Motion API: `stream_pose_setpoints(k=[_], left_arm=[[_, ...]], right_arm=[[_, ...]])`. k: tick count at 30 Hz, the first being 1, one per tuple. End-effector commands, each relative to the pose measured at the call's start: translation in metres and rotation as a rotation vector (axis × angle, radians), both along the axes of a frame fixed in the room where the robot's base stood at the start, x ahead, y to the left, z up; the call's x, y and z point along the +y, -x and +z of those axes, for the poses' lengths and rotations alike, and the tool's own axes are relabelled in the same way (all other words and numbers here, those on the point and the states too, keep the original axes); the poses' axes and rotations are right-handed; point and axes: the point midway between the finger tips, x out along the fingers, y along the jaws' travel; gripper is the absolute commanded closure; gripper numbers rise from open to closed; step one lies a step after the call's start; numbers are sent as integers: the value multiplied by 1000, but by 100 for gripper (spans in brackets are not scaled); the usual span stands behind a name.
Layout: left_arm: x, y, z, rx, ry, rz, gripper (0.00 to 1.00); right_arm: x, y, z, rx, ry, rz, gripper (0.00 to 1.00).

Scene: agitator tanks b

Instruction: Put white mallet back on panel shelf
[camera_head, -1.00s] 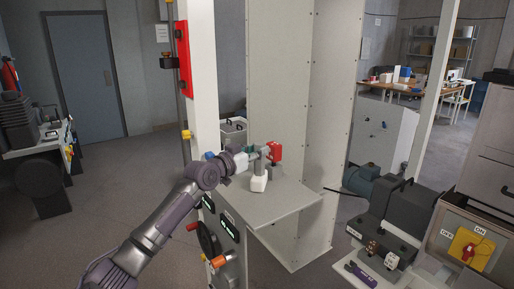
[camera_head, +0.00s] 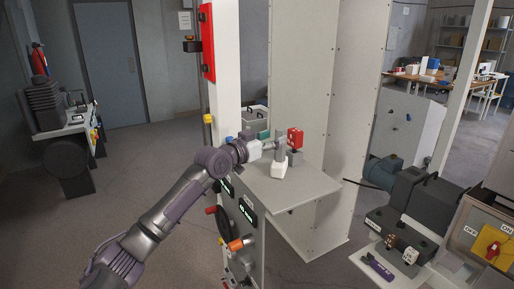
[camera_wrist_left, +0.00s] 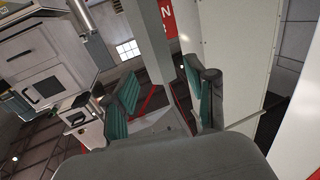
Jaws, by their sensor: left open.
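The panel shelf (camera_head: 300,190) is a flat grey board between tall panels in the middle of the head view. A white block (camera_head: 279,171), which looks like the white mallet's head, sits on the shelf with a grey upright part above it. My left gripper (camera_head: 277,148) is beside that upright part, over the shelf's left side; whether they touch I cannot tell. In the left wrist view its two teal-padded fingers (camera_wrist_left: 162,98) are spread apart. A pale bar (camera_wrist_left: 150,40) shows beyond them; I cannot tell if it is the mallet's handle. My right gripper is out of view.
A red object (camera_head: 295,138) stands just behind my gripper. A white post (camera_head: 225,70) rises left of the shelf. Below are control knobs (camera_head: 237,244). Dark machinery (camera_head: 418,205) stands at the right. The floor at the left is open.

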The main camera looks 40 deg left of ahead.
Motion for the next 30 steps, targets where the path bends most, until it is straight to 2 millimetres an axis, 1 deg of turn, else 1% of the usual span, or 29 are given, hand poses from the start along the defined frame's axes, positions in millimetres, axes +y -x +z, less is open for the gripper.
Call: stream_pose_setpoints(k=[1,6,9,12,15,18,30], left_arm=[[2,12,-7,1,-5,1,44],[7,50,-7,2,-5,1,44],[9,67,-6,2,-4,0,44],[11,79,-4,3,-1,1,44],[11,86,-2,1,-1,0,44],[11,89,0,0,0,0,44],[12,89,1,0,0,0,44]], right_arm=[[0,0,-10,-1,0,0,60],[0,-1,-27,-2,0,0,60],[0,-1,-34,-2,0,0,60],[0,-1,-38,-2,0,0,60],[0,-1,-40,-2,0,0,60],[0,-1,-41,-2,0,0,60],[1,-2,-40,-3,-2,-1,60]])
